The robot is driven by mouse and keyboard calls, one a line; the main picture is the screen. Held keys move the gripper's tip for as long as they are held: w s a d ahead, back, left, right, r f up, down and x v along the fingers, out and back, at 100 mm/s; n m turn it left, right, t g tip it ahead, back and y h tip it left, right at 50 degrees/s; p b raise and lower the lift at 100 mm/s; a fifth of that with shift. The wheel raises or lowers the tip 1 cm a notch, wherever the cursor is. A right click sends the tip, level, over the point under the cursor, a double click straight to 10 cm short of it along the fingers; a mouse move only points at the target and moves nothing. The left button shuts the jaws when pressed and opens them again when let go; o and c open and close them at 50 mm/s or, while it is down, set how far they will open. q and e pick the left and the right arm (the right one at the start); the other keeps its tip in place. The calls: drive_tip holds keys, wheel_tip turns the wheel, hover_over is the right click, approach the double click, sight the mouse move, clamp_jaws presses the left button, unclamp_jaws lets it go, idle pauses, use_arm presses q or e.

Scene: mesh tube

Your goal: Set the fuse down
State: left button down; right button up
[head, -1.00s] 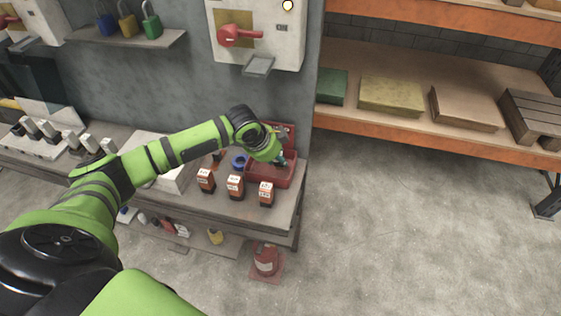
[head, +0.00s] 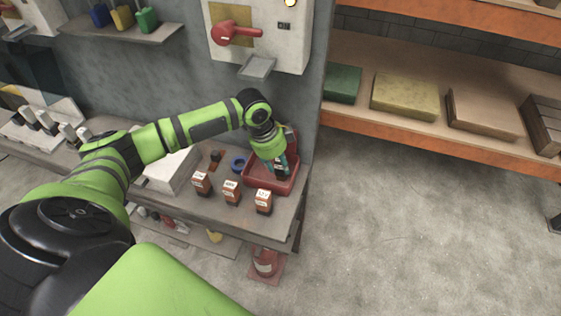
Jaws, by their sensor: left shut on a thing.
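My left gripper (head: 280,167) reaches in from the left and points down into the red tray (head: 258,182) at the right end of the bench. It is shut on the fuse, which is small and mostly hidden by the fingers. I cannot tell whether the fuse touches the tray floor. My right gripper is not in view.
Several boxes with white tops, one at the front right (head: 264,201), stand on the bench (head: 222,208) before the tray. A blue ring (head: 238,164) lies left of it. A wall box with a red handle (head: 236,34) hangs behind. Open floor lies right.

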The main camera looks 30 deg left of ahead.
use_arm(q)
drive_tip(key=shift+w+a+f, duration=0.15)
drive_tip(key=shift+w, duration=0.05)
drive_tip(key=c, duration=1)
unclamp_jaws()
drive_tip(key=shift+w+f, duration=0.15)
drive_tip(key=shift+o, duration=1.2)
drive_tip(key=shift+a+r, duration=0.1)
drive_tip(key=shift+r, duration=0.4)
drive_tip(key=s+a+r+b, duration=0.2)
drive_tip(key=s+a+b, duration=0.1)
drive_tip(key=s+a, duration=0.5)
drive_tip(key=shift+s, duration=0.85)
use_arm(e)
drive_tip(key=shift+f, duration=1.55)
